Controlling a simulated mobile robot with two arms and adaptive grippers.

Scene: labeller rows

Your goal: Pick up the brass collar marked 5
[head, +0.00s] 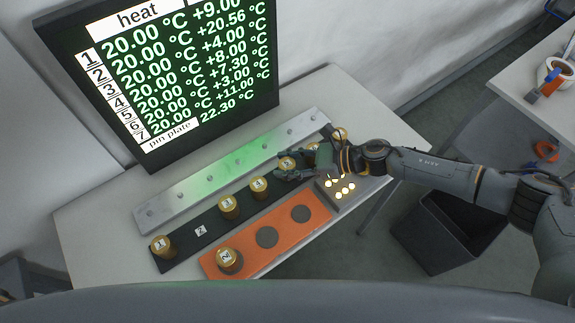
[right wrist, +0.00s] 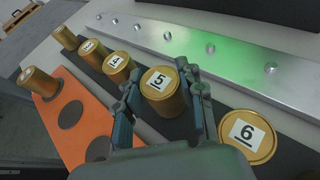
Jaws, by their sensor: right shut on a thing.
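The brass collar marked 5 (right wrist: 160,82) stands upright between the fingers of my right gripper (right wrist: 165,108), which is shut on it. In the head view the collar (head: 287,162) shows at the black strip (head: 184,262), partly covered by the gripper (head: 290,170). I cannot tell whether its base touches the strip. The collar marked 6 (right wrist: 248,135) is close beside the right finger in the wrist view. The collar marked 4 (right wrist: 118,66) is on the other side, apart from the fingers. My left gripper is not in view.
Collars marked 3 (head: 229,206) and 1 (head: 162,247) stand along the strip, with an empty labelled spot (head: 201,231) between them. A collar marked 2 (head: 229,261) stands on the orange mat (head: 285,232). A pinned metal plate (head: 215,178) and a screen (head: 165,75) are behind.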

